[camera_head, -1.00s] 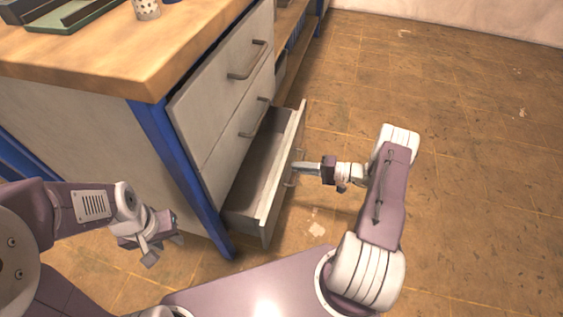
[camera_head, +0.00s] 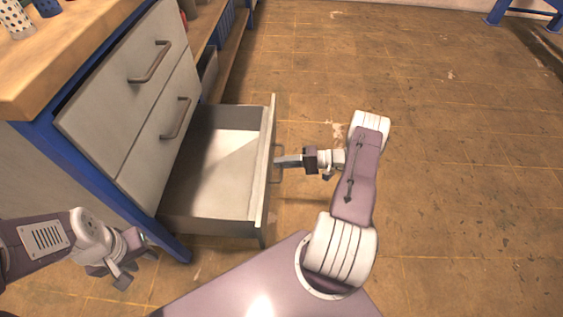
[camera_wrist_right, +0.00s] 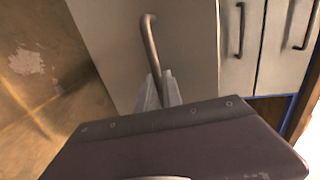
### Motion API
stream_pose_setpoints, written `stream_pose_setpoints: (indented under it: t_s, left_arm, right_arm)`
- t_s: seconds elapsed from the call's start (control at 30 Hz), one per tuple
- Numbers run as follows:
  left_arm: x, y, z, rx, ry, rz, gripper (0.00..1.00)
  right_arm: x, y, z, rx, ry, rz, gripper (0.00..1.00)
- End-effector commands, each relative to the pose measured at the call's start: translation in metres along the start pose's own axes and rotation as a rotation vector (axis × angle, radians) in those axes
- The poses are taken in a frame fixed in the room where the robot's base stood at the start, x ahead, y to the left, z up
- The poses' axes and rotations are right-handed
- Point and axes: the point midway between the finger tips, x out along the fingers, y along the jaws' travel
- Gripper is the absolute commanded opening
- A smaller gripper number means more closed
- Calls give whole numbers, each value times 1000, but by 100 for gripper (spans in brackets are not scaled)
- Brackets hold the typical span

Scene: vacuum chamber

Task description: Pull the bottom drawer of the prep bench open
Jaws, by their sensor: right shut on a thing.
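The prep bench (camera_head: 53,71) stands at the left with a wooden top and blue legs. Its bottom drawer (camera_head: 209,209) is pulled well out, and the inside looks empty. My right gripper (camera_head: 281,161) is shut on the bottom drawer's handle (camera_head: 276,176) at the drawer's front. In the right wrist view the handle (camera_wrist_right: 149,38) runs down between the fingers (camera_wrist_right: 159,92). My left gripper (camera_head: 135,270) is at the lower left, in front of the bench leg and apart from the drawer. Its jaw state is unclear.
Two upper drawers (camera_head: 120,80) with grey handles are closed. Spotted cups (camera_head: 14,20) stand on the bench top. The tiled floor (camera_head: 450,150) to the right is open. A blue-legged stand (camera_head: 497,12) is at the far right.

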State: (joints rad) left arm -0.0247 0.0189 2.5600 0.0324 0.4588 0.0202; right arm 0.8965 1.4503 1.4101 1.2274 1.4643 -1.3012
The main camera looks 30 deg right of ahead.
Motion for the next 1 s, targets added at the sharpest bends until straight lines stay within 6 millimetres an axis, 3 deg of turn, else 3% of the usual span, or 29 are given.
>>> stream_pose_setpoints:
  t_s: [0.17, 0.2, 0.27, 0.63, 1.0]
  left_arm:
    - [0, 0, 0, 0, 0, 0, 36]
    - [0, 0, 0, 0, 0, 0, 36]
    - [0, 0, 0, 0, 0, 0, 36]
    - [-5, 0, 0, 0, 0, 0, 36]
    - [-30, 1, -3, 0, 0, 0, 36]
  right_arm:
    - [0, 1, 1, 1, -3, 1, 0]
    - [0, 1, 1, 1, -3, 1, 16]
    - [0, 1, 1, 1, -2, 1, 32]
    - [-7, -2, 0, 0, 2, 0, 32]
    - [-80, -1, 0, 0, 2, 1, 32]
